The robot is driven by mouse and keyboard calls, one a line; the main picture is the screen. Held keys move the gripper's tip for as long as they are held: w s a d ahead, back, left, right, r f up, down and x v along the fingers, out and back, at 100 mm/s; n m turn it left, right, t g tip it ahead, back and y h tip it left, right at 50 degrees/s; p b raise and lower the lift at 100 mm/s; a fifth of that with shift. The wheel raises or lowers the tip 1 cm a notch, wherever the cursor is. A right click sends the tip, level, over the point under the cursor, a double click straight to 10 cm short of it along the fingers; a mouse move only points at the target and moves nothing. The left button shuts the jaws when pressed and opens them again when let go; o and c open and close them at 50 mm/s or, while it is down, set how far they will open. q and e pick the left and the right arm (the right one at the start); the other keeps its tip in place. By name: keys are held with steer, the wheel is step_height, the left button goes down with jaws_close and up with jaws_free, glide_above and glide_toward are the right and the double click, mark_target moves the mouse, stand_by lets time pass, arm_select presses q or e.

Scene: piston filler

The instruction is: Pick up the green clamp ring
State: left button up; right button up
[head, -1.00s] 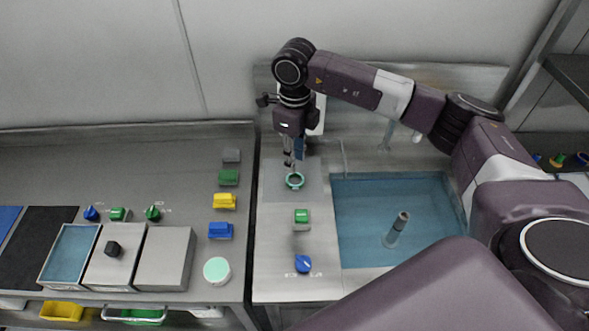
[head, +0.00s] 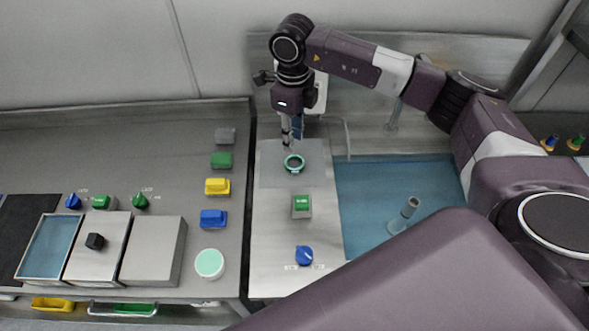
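The green clamp ring (head: 293,164) lies on a grey square area of the steel worktop, left of the blue basin. My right gripper (head: 291,146) points down just above and behind the ring's far edge. Its fingers are thin and small in the view, so I cannot tell how far apart they are or whether they touch the ring. The ring looks to be resting on the surface. My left gripper is not in view.
A green button (head: 301,206) and a blue knob (head: 304,256) sit in front of the ring. A blue basin (head: 370,225) with an upright grey cylinder (head: 404,214) is to the right. Coloured blocks, including a yellow one (head: 217,187), line the left counter.

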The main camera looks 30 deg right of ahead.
steer(key=b, duration=0.4)
glide_above(291, 169)
steer(key=f, duration=0.4)
steer(key=shift+s+d+f, duration=0.25)
steer(key=shift+f, duration=0.1)
steer(key=f+p, duration=0.1)
steer(key=f, duration=0.1)
steer(key=f+p, duration=0.1)
steer(key=f, duration=0.2)
steer(key=f+p, duration=0.1)
steer(key=f, duration=0.1)
steer(key=shift+w+a+f+p, duration=0.2)
steer(key=shift+a+p, duration=0.1)
steer(key=shift+p, duration=0.1)
steer(key=shift+f, duration=0.2)
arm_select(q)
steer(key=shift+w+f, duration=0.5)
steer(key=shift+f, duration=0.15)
arm_select(e)
jaws_close()
